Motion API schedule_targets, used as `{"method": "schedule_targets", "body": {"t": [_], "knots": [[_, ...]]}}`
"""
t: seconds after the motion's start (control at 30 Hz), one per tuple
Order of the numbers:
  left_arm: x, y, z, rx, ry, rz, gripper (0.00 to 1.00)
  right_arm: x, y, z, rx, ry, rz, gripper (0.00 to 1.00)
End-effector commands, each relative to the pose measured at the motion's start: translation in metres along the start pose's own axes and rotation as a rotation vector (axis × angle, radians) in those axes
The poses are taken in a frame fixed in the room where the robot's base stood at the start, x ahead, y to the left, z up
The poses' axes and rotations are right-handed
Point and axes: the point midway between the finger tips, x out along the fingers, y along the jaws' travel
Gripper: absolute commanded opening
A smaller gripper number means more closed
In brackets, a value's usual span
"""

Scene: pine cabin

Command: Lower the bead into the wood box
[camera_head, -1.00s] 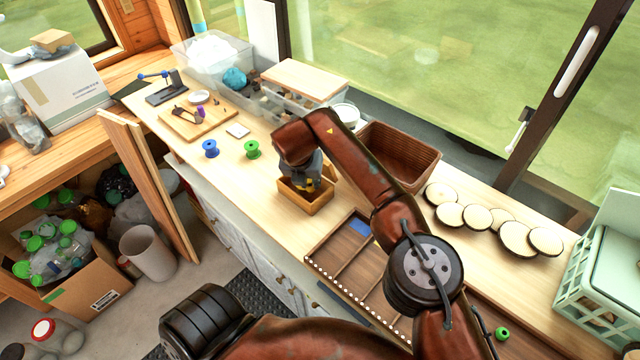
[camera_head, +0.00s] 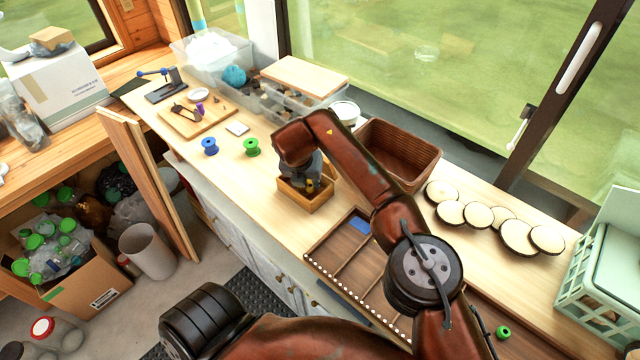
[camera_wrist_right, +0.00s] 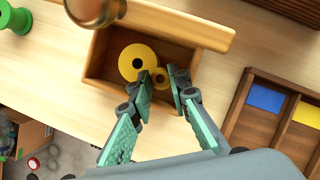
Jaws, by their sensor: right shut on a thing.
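The wood box (camera_head: 318,203) is a small open box on the counter, left of the brown wicker basket. It also shows in the right wrist view (camera_wrist_right: 100,55). My right gripper (camera_head: 311,187) points down into the box opening. A larger yellow ring-shaped piece (camera_wrist_right: 128,60) shows inside the box beside the bead. Whether the bead touches the box floor I cannot tell. My left gripper is not in view.
A compartmented tray (camera_head: 325,248) lies in front of the box. The wicker basket (camera_head: 425,160) stands behind it, at right. Blue (camera_head: 210,147) and green (camera_head: 252,149) spools stand to the left. Wood slices (camera_head: 480,214) lie at right. A green bead (camera_head: 502,333) lies near the lower right.

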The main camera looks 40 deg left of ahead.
Motion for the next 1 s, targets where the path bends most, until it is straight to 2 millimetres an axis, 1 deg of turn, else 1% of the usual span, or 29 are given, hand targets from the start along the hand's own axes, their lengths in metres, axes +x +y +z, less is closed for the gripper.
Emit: {"method": "schedule_targets", "body": {"t": [0.53,0.73,0.77,1.0], "knots": [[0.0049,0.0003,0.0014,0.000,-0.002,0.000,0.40,0.0080,0.0003,-0.0033,0.001,0.001,0.000,0.08],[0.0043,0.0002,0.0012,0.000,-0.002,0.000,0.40,0.0072,0.0004,-0.0030,0.001,0.001,0.000,0.08],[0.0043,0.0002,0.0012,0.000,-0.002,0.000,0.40,0.0072,0.0004,-0.0030,0.001,0.001,0.000,0.19],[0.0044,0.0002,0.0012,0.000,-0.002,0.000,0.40,0.0071,0.0006,-0.0030,0.000,0.001,0.000,0.35]]}}
